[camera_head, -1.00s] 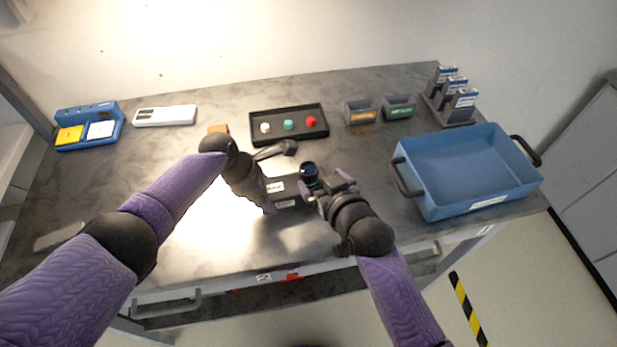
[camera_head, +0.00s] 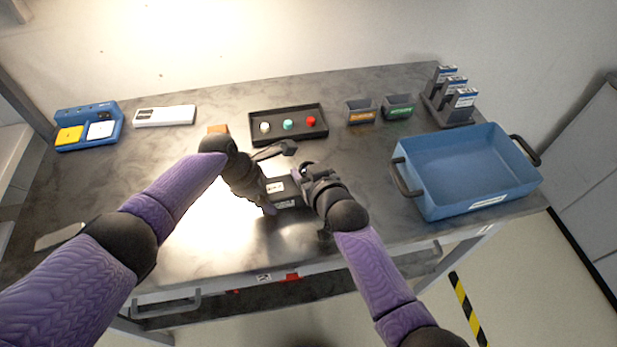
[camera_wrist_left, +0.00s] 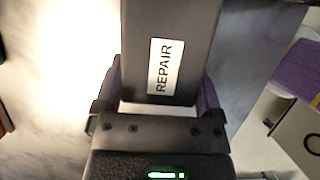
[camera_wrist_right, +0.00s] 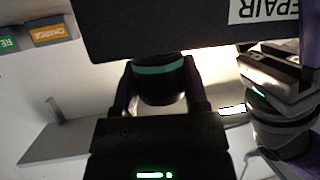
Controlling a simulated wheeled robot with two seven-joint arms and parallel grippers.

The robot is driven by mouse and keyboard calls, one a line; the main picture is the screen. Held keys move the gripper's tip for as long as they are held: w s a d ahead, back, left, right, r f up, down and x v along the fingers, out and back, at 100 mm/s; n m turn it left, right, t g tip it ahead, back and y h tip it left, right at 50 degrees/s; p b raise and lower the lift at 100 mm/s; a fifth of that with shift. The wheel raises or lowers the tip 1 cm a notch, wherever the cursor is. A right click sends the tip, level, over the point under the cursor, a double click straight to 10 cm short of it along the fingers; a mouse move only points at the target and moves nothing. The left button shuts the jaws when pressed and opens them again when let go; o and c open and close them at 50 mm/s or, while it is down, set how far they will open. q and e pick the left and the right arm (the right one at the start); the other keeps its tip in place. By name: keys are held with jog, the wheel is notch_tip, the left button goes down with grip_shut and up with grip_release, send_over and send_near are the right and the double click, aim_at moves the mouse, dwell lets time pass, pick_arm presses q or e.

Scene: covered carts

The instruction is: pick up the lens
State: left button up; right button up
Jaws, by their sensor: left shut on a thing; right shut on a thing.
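The lens (camera_wrist_right: 160,82) is a black cylinder with a teal ring, seen in the right wrist view against the dark camera body (camera_wrist_right: 165,30). My right gripper (camera_head: 302,177) has its fingers on both sides of the lens and is shut on it. In the head view this gripper hides the lens. My left gripper (camera_head: 268,203) is shut on the camera body (camera_head: 287,191), which also shows in the left wrist view (camera_wrist_left: 135,45) with a REPAIR label between the fingers. Whether the lens is still joined to the body cannot be told.
A black tray (camera_head: 256,140) with white, teal and red pieces lies behind the grippers. Two small bins (camera_head: 360,117) (camera_head: 398,112) and a rack (camera_head: 452,112) stand at the back right. A blue crate (camera_head: 432,210) is at right. A blue station (camera_head: 90,112) and white device (camera_head: 165,116) are at left.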

grip_shut()
jog(key=shift+r, duration=0.2)
jog(key=r, duration=0.3)
jog(key=shift+s+d+r, duration=0.1)
jog(key=shift+s, duration=0.1)
jog(key=s+d, duration=0.3)
jog(key=s, duration=0.5)
jog(key=s+d, duration=0.4)
jog(key=s, duration=0.4)
jog(key=shift+s, duration=0.1)
